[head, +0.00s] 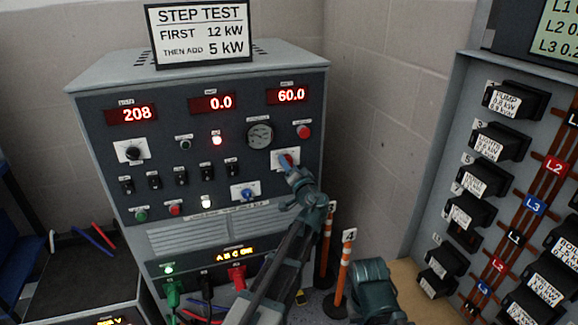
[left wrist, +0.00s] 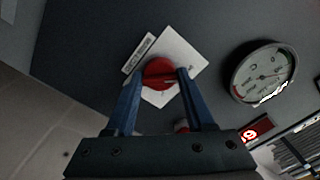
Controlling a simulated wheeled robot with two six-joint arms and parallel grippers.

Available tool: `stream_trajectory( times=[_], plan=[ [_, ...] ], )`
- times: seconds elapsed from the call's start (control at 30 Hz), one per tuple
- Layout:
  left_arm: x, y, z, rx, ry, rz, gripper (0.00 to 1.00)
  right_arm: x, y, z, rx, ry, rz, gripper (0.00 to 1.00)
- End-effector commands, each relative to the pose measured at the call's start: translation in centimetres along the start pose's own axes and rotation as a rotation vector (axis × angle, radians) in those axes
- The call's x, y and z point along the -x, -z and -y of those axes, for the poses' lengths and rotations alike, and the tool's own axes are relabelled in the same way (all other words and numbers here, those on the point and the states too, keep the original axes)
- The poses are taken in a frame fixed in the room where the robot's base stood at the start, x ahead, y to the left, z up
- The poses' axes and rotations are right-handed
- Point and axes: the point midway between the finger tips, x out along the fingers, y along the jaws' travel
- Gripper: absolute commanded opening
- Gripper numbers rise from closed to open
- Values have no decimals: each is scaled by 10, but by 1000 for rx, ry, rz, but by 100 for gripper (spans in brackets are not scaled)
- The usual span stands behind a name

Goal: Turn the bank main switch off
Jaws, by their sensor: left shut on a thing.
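A red rotary switch knob (head: 284,159) sits on a white plate at the right of the grey control cabinet (head: 205,115). In the left wrist view the red knob (left wrist: 157,70) lies between my blue fingertips, with a pale pointer mark on it. My left gripper (head: 288,166) is shut on this knob; its fingers also show in the left wrist view (left wrist: 160,80). The knob's plate is partly covered, and its label is too small to read. My right gripper's fingers do not show.
A round gauge (head: 260,135) and a red button (head: 304,131) are close to the knob. The displays read 208, 0.0 and 60.0. Orange posts (head: 344,265) stand by the cabinet's right side. A breaker panel (head: 500,180) is at the right.

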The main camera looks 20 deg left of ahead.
Motion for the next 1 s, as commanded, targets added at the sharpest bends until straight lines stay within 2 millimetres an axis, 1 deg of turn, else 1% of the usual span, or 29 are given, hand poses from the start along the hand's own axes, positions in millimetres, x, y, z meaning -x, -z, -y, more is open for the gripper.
stream_trajectory(
  times=[0.57, 0.6, 0.73, 1.0],
  plan=[
    [1, -1, 0, 28, -1, 3, 0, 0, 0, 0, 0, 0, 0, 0],
    [1, -1, 0, 28, -1, 3, 61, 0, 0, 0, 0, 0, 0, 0],
    [1, -1, 0, 26, -1, 2, 84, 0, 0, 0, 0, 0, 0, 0],
    [1, 0, 0, 25, -1, 1, 84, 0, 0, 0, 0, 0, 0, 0]
  ],
)
